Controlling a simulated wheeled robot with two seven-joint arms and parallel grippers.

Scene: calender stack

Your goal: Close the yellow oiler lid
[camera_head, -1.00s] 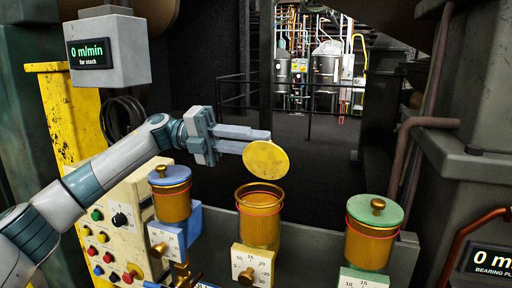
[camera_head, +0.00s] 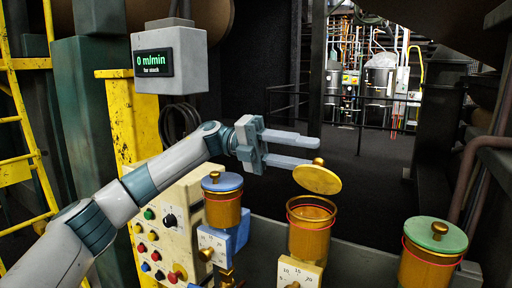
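The yellow oiler (camera_head: 310,236) is the middle one of three, an amber cup with a brass rim and an open top. Its round yellow lid (camera_head: 318,181) is tilted above the cup, apart from most of the rim; any hinge is hard to make out. The lid's small knob (camera_head: 318,161) faces up. My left gripper (camera_head: 314,154) is open, with a clear gap between its two fingers. Its tips are at the upper left of the lid, close to the knob; I cannot tell whether they touch it. My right gripper is out of view.
A blue-lidded oiler (camera_head: 222,200) stands to the left and a green-lidded oiler (camera_head: 432,250) to the right, both closed. A button panel (camera_head: 165,225) is below my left arm. A grey display box (camera_head: 172,60) hangs above it.

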